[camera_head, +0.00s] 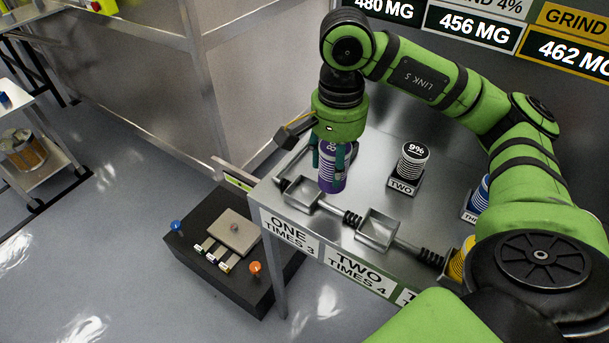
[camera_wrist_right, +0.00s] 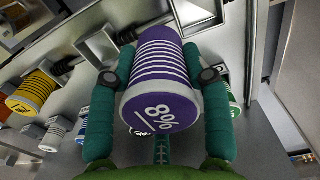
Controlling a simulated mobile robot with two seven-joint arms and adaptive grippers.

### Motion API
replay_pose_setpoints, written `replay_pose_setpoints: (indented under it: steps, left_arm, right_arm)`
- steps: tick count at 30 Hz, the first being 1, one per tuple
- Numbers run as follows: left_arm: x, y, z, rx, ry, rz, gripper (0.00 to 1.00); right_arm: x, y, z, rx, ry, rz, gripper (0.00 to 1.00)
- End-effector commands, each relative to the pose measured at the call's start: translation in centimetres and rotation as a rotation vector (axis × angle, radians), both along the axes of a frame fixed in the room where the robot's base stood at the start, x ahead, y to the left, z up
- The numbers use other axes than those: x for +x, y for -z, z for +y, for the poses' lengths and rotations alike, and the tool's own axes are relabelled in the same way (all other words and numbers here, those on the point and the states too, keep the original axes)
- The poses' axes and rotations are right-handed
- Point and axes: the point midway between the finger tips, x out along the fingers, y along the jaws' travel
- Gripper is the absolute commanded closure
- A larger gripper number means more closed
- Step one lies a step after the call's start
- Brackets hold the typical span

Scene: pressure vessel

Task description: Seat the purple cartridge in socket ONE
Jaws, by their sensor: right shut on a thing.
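The purple cartridge (camera_head: 331,180) is ribbed with white lines and held upright over the metal bench. My right gripper (camera_head: 332,158) is above it and shut on it. In the right wrist view the purple cartridge (camera_wrist_right: 160,75) sits between the two teal fingers and shows "8%" on its end. Socket ONE (camera_head: 300,194) is an open, empty square tray behind the "ONE TIMES 3" label (camera_head: 290,232). The cartridge appears just right of and behind it; I cannot tell its height over the bench. My left gripper is not in view.
Socket TWO (camera_head: 378,230) is empty, joined to socket ONE by a rod. A black-and-white cartridge (camera_head: 412,163) stands on a holder marked TWO. A blue cartridge (camera_head: 480,194) and a yellow one (camera_head: 460,263) are farther right. A low black platform (camera_head: 225,270) stands left of the bench.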

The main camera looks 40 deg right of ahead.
Motion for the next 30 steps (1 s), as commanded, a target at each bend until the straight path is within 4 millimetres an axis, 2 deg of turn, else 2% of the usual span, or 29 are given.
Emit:
replay_pose_setpoints:
  steps: [1, 6, 10, 13, 21, 30]
  left_arm:
    - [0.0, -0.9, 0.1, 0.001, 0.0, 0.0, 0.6]
    - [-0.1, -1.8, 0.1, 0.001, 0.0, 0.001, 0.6]
    - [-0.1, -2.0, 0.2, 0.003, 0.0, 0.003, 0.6]
    - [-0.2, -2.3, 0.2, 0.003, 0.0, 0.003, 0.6]
    - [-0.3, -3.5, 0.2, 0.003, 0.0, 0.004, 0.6]
    - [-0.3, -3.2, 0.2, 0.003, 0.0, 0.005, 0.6]
  right_arm:
    - [1.1, 0.3, 0.7, 0.004, -0.003, 0.003, 0.95]
    - [4.0, 2.3, 2.0, 0.003, -0.001, 0.002, 0.95]
    - [5.1, 3.2, 2.5, 0.001, -0.002, -0.001, 0.95]
    - [5.3, 3.9, 2.5, -0.001, -0.001, 0.002, 0.95]
    - [5.2, 7.3, 2.5, -0.002, -0.002, 0.001, 0.95]
    - [5.3, 7.6, 2.5, -0.001, -0.002, -0.002, 0.95]
